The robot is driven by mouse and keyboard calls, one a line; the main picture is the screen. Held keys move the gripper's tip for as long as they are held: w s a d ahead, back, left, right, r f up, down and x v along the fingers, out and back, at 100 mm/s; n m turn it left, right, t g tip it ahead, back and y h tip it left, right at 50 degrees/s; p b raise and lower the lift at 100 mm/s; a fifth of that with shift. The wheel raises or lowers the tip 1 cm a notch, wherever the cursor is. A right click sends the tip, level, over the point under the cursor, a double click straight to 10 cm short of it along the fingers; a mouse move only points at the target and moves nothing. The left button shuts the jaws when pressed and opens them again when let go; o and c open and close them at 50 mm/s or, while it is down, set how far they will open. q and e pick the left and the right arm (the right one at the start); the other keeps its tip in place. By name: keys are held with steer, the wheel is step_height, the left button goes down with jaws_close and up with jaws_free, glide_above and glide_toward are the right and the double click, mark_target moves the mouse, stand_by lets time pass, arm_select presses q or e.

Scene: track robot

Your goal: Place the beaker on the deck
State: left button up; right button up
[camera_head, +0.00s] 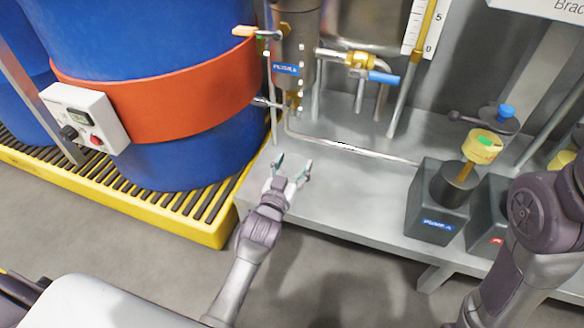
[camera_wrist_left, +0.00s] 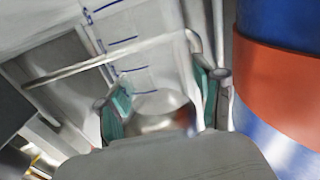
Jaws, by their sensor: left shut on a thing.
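My left gripper (camera_head: 292,168) is above the left front part of the grey metal deck (camera_head: 345,205) in the head view. In the left wrist view, its two teal-padded fingers (camera_wrist_left: 160,100) stand on either side of a clear beaker (camera_wrist_left: 135,60) with blue graduation lines and are shut on it. The beaker is so transparent that it barely shows in the head view. I cannot tell whether its base touches the deck. My right arm shows at the right, but its gripper is out of the picture.
A blue drum (camera_head: 150,40) with an orange band (camera_head: 170,105) stands on a yellow-edged spill pallet (camera_head: 190,228) at left. Behind the gripper are a metal vessel (camera_head: 296,30), a thin pipe (camera_head: 350,148) and valves. Dark grey blocks (camera_head: 425,205) stand at right. The middle deck is clear.

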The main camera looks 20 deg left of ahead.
arm_select(q)
steer(key=shift+f, duration=0.1)
steer(key=o, duration=1.1)
